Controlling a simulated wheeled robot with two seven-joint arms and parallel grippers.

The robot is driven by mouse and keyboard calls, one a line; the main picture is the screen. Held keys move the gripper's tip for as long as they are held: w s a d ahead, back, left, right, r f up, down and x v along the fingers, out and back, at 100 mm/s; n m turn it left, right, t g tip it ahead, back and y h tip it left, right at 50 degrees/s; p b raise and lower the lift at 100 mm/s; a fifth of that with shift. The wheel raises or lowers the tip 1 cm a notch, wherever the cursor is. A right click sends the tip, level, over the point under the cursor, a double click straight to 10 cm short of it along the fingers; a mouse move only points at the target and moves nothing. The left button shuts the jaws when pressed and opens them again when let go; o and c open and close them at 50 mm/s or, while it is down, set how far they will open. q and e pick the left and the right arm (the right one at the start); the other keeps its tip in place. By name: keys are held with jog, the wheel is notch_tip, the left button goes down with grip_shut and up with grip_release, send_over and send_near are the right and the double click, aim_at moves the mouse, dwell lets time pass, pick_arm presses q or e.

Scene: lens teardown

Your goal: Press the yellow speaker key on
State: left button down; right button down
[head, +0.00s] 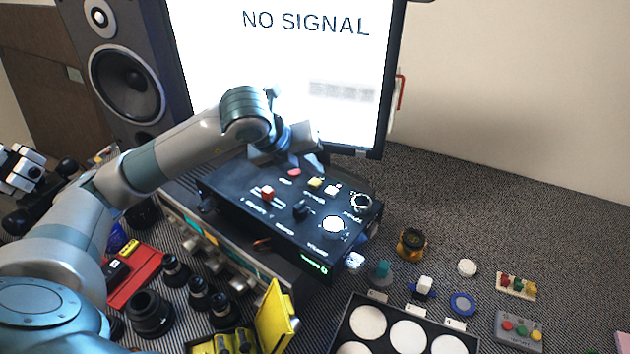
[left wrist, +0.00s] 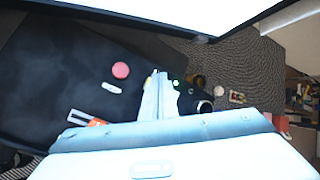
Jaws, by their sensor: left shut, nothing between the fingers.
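The yellow key (head: 315,183) is a small raised key on top of the black control box (head: 232,196), between a pink-red button (head: 294,172) and a white key (head: 332,190). A red key (head: 267,193) stands further left on the box. My left gripper (head: 312,160) is shut and empty, just above and behind the yellow key in the head view; I cannot tell whether it touches the box. In the left wrist view the shut fingers (left wrist: 158,95) point over the dark box, right of a round red button (left wrist: 120,70). My right gripper is out of view.
A monitor (head: 290,60) reading "NO SIGNAL" stands close behind the box. A speaker (head: 125,80) is at back left. Lens parts, a tray of white discs (head: 367,322) and a yellow case (head: 276,318) lie in front. The back right table is clear.

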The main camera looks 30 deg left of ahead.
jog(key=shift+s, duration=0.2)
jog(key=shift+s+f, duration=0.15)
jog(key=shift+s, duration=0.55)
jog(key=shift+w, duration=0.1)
pick_arm(q)
jog(key=shift+f+b, duration=0.4)
jog(key=shift+b, duration=0.3)
jog(key=shift+s, duration=0.1)
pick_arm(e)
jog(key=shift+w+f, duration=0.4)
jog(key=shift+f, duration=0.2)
pick_arm(q)
jog(key=shift+a, duration=0.1)
